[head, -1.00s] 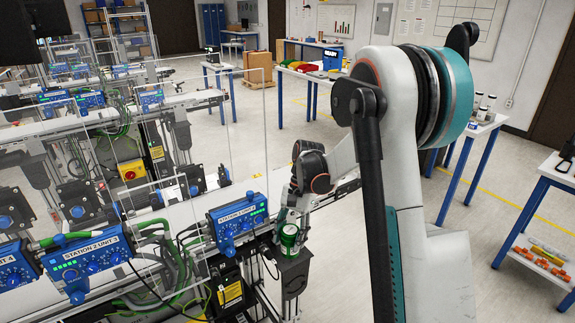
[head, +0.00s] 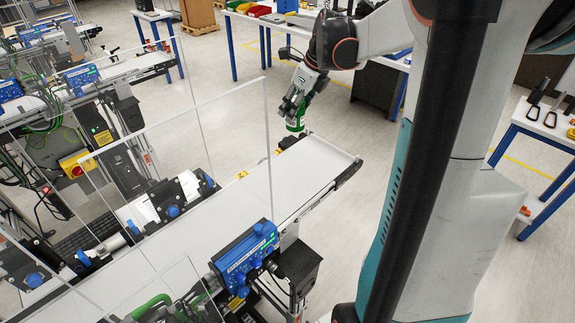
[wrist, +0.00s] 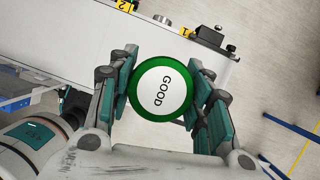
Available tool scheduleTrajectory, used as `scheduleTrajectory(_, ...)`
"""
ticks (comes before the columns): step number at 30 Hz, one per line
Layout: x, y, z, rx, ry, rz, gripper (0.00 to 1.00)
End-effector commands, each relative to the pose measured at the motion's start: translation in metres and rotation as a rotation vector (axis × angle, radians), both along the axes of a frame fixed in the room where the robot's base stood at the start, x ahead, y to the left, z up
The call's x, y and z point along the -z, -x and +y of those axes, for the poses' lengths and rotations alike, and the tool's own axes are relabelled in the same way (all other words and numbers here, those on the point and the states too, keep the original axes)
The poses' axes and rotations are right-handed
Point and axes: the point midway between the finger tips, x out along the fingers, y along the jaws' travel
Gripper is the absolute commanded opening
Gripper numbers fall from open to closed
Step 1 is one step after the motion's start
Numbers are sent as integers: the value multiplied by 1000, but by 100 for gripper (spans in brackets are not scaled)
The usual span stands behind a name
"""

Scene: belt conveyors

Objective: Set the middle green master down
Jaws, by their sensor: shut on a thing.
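The green master (wrist: 187,92) is a round green piece with a white top marked "GOOD". My gripper (wrist: 162,95) is shut on it, with a finger on each side, in the wrist view. In the head view the green master (head: 295,126) hangs below my gripper (head: 296,112), over the far side of the conveyor near its right end. A dark block (head: 290,142) sits at the belt's far edge just below it. Whether the master touches anything there I cannot tell.
The white conveyor belt (head: 285,175) runs from lower left to its end at right. A clear panel (head: 195,140) stands over it. Yellow tags "1" (wrist: 184,31) and "2" (wrist: 125,6) mark the conveyor's edge. A blue control unit (head: 246,256) is on the near side.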

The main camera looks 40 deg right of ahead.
Motion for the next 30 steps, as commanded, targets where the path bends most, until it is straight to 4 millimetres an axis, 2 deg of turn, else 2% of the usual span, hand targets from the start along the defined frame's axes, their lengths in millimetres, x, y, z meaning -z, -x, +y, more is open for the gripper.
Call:
scheduleTrajectory(5, 29, 0, -1, 9, 0, 0, 10)
scheduleTrajectory(18, 133, 0, -1, 6, 0, 0, 10)
scheduleTrajectory(22, 152, 0, -1, 5, 0, 0, 10)
scheduleTrajectory(30, 170, 0, -1, 5, 0, 0, 10)
